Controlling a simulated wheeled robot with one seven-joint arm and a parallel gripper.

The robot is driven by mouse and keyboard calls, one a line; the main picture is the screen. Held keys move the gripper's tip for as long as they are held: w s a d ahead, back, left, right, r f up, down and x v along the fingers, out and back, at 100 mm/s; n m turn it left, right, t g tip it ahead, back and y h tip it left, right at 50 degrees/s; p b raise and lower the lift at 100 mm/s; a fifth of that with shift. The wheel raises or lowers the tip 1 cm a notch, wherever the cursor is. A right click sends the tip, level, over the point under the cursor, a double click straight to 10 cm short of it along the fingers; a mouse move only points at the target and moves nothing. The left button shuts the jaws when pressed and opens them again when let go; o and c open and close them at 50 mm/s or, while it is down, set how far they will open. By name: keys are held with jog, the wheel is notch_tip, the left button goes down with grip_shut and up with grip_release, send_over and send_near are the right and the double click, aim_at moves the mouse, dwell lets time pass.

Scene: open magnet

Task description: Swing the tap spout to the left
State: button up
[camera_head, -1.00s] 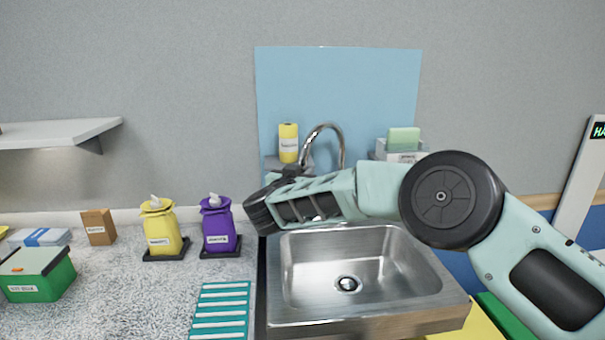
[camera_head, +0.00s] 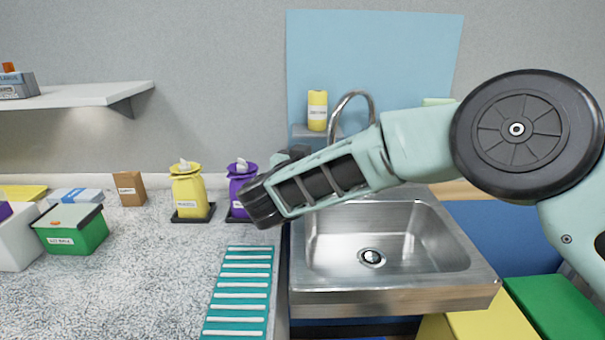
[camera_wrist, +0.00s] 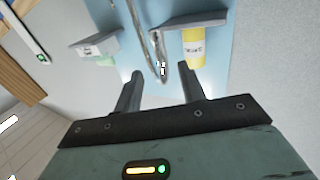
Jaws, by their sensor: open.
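The tap spout (camera_head: 352,97) is a shiny curved gooseneck behind the sink (camera_head: 470,275) in the head view. My arm hides its lower part and its base. In the wrist view the spout (camera_wrist: 156,42) runs down from the top edge and its lower end shows near the gap between my fingertips. My gripper (camera_wrist: 160,75) is open in the wrist view, with one finger on each side of that gap. I cannot tell whether either finger touches the spout. My arm hides most of the gripper in the head view.
A yellow labelled cylinder (camera_head: 317,110) stands on a small grey ledge (camera_head: 303,132) left of the spout. Yellow (camera_head: 188,190) and purple (camera_head: 241,180) dispensers stand on the counter. A ribbed teal mat (camera_head: 240,290) lies left of the sink. A shelf (camera_head: 80,97) is at upper left.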

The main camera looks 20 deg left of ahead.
jog(key=s+a+b, duration=0.1)
jog(key=s, duration=0.6)
jog(key=shift+a, duration=0.15)
jog(key=shift+s, duration=0.1)
jog(key=s+a+r+n+g+y, duration=0.35)
jog(key=n+y, duration=0.25)
jog(key=y, duration=0.5)
jog(key=s+d+f+n+g+y, duration=0.1)
jog(key=s+d+n+g, duration=0.1)
jog(key=s+d+g, duration=0.15)
jog(key=s+d+f+n+g, duration=0.2)
jog(key=s+g, duration=0.1)
jog(key=s, duration=0.2)
jog(key=s+d+f+g+h, duration=0.4)
jog(key=s+d, duration=0.6)
jog(key=d, duration=0.4)
jog(key=s+d+f+g+h, duration=0.3)
jog(key=s+d, duration=0.7)
jog(key=d, duration=0.4)
notch_tip(320, 180, down, 2)
jog(key=shift+f+g+h, duration=0.1)
jog(key=shift+g+h, duration=0.3)
jog(key=shift+h, duration=0.2)
